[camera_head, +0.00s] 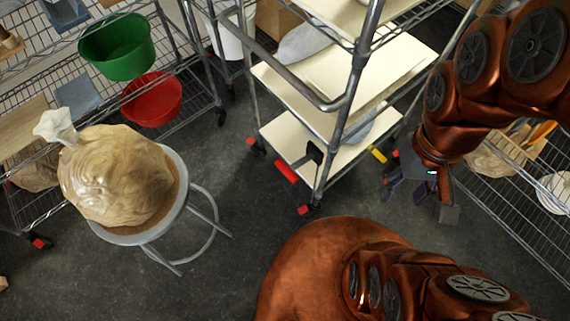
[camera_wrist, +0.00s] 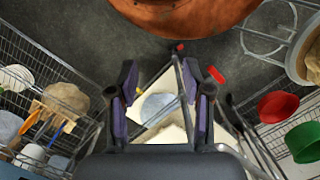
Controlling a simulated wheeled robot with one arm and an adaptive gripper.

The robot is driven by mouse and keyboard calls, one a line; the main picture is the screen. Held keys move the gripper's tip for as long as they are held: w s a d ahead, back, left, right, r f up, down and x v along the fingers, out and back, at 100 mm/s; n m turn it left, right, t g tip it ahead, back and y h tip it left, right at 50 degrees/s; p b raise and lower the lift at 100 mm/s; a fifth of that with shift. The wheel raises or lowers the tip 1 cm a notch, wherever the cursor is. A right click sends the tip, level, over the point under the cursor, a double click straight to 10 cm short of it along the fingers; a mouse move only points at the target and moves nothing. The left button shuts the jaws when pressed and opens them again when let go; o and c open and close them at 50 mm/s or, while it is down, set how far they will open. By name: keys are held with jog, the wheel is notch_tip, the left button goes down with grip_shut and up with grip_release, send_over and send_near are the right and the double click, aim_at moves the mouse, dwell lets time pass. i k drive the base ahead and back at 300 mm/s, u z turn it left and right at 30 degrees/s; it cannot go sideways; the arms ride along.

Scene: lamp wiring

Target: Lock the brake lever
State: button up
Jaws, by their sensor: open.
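The cart (camera_head: 345,70) has pale shelves and casters with small red tabs. One red tab (camera_head: 304,209) is on the near caster at the foot of the front post; it also shows in the wrist view (camera_wrist: 180,47). Another red tab (camera_head: 251,141) is on the left caster. I cannot tell which tab is the brake lever, or whether any is locked. My gripper (camera_head: 422,193) is open and empty, right of the cart and apart from the near caster. In the wrist view its fingers (camera_wrist: 165,78) are spread, with the cart between and beyond them.
A red block (camera_head: 286,172) and a yellow one (camera_head: 378,155) are at the lower shelf's edges. A stool (camera_head: 150,232) with a wrapped bundle (camera_head: 118,178) stands left. Wire racks (camera_head: 515,210) flank the cart. Dark floor (camera_head: 245,225) is clear before it.

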aim_at(287, 170)
jog(key=z, duration=0.85)
jog(key=k, duration=0.85)
jog(key=u, duration=1.9)
